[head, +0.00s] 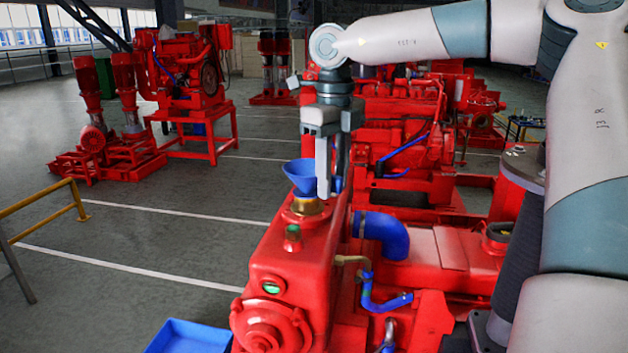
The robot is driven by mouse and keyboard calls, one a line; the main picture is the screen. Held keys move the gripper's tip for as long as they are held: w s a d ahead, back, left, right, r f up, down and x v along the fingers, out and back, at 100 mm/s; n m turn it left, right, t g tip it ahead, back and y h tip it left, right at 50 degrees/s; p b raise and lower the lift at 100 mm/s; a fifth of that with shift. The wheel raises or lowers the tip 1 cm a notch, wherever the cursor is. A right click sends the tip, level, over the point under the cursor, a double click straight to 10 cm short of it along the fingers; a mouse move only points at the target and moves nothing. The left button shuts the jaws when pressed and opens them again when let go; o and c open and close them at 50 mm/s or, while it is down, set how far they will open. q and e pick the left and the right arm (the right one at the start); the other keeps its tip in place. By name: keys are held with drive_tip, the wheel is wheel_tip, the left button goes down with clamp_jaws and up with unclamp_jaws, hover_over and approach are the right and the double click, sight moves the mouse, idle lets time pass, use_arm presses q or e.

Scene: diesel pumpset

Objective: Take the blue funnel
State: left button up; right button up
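The blue funnel (299,174) stands upright, wide end up, in the brass-coloured filler neck on top of the red pumpset's front housing. My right gripper (333,190) points down at the funnel's right side. Its pale finger overlaps the funnel's right edge in the head view and hides part of it. A darker finger shows just behind and to the right. I cannot tell whether the fingers touch the funnel or how far apart they are. My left gripper is not in view.
The red pumpset (300,262) fills the middle, with a blue elbow pipe (384,236) to the right of the funnel. A blue tray (190,338) lies at the bottom. A yellow rail (45,208) stands at left.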

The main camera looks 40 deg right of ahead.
clamp_jaws()
drive_tip(key=shift+r, duration=0.1)
idle(0.3)
drive_tip(key=shift+r+b, duration=0.45)
drive_tip(key=shift+b, duration=0.15)
drive_tip(key=r+b, duration=0.2)
drive_tip(key=r, duration=0.1)
drive_tip(key=shift+s, duration=0.3)
drive_tip(key=s+r+b, duration=0.5)
drive_tip(key=s+r, duration=0.2)
drive_tip(key=s, duration=0.4)
drive_tip(key=shift+d, duration=0.25)
